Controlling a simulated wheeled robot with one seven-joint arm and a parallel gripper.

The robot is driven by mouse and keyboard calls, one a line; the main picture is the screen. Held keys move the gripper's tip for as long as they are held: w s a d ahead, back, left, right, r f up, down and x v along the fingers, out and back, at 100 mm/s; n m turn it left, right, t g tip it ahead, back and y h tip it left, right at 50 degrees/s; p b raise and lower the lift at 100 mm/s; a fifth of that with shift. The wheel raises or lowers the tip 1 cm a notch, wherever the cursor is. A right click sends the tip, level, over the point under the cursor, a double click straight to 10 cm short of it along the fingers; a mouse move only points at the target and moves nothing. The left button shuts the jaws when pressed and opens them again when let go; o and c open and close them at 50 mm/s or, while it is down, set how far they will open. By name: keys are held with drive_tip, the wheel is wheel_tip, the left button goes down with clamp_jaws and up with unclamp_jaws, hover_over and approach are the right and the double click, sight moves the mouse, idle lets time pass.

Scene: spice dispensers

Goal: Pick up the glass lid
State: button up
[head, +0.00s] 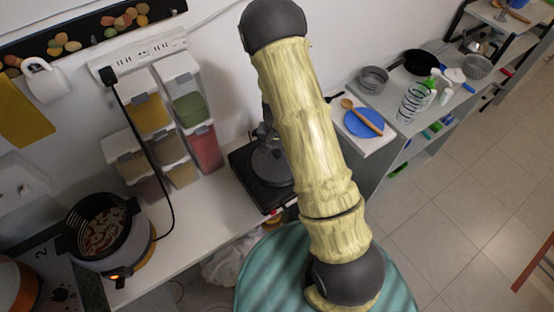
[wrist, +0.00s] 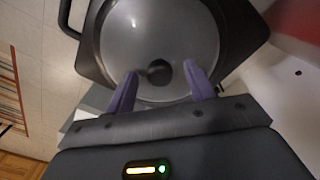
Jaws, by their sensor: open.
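The glass lid (wrist: 150,35) is round, grey and translucent, with a small dark knob (wrist: 158,72) at its middle. It sits within a dark square-cornered appliance (wrist: 245,35). My gripper (wrist: 160,70) is open, its two purple fingers on either side of the knob in the wrist view. I cannot tell whether the fingers touch the knob or how far above the lid they are. In the head view, my arm partly hides the lid (head: 268,168) on the black appliance (head: 247,185), and most of the gripper is hard to make out.
Stacked clear spice dispensers (head: 185,110) stand left of the appliance by the wall. A pot (head: 100,232) with food in it is at the lower left. A blue plate (head: 358,122) with a wooden spoon lies to the right. The white counter (head: 205,205) is bare in front of the dispensers.

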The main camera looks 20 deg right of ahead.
sight(277, 151)
drive_tip(key=shift+c, duration=0.2)
drive_tip(key=shift+s, duration=0.1)
clamp_jaws()
drive_tip(key=shift+r, duration=0.15)
drive_tip(key=shift+r, duration=0.25)
wheel_tip(277, 151, up, 9)
drive_tip(key=b, duration=0.2)
drive_tip(key=shift+r, duration=0.15)
idle(0.6)
